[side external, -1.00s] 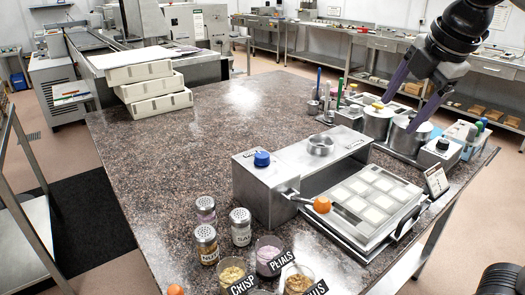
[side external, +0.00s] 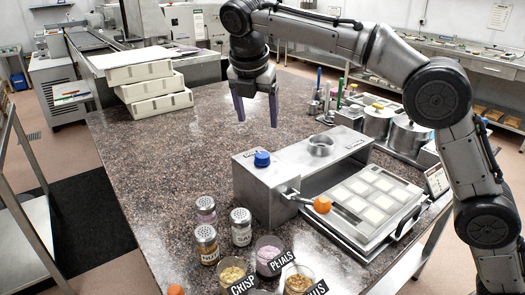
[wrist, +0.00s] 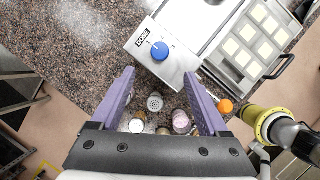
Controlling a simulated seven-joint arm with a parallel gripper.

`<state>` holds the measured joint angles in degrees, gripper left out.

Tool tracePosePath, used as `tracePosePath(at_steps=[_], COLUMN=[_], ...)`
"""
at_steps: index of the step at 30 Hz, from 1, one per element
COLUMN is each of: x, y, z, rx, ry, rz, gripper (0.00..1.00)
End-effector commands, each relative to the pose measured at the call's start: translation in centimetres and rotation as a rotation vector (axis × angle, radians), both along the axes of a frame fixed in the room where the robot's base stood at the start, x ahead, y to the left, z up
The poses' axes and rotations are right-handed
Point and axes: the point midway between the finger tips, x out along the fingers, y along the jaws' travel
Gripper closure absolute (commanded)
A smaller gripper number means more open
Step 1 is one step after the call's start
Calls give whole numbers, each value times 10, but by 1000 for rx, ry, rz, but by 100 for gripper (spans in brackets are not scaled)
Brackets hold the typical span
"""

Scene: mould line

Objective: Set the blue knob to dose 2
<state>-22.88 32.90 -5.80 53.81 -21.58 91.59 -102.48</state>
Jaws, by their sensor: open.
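The blue knob (side external: 262,159) sits on top of the left end of a steel dosing machine (side external: 275,195). In the wrist view the blue knob (wrist: 160,51) is beside a DOSE label, with small dial marks around it that are too small to read. My gripper (side external: 257,123) points down above the far part of the counter, higher than the knob and apart from it. In the wrist view my gripper (wrist: 158,72) shows two purple fingers spread wide with nothing held between them. The knob lies just past the fingertips in that view.
A lever with an orange ball (side external: 322,204) sticks out beside the mould tray (side external: 372,205). Shaker jars (side external: 241,227) and labelled cups (side external: 270,255) stand at the front. Steel pots (side external: 408,135) are at the right. White trays (side external: 152,88) are stacked at the back left. The counter's middle is clear.

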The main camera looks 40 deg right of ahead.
Motion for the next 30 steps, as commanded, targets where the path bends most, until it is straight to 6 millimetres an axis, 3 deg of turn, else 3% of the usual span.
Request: tracePosePath(at_steps=[18,24,30], x=[27,32,32], y=[-33,-38,-39], z=[-101,-117,-121], rx=[1,1,1], ry=[3,0,0], rz=[-3,-3,-3], gripper=[22,22,22])
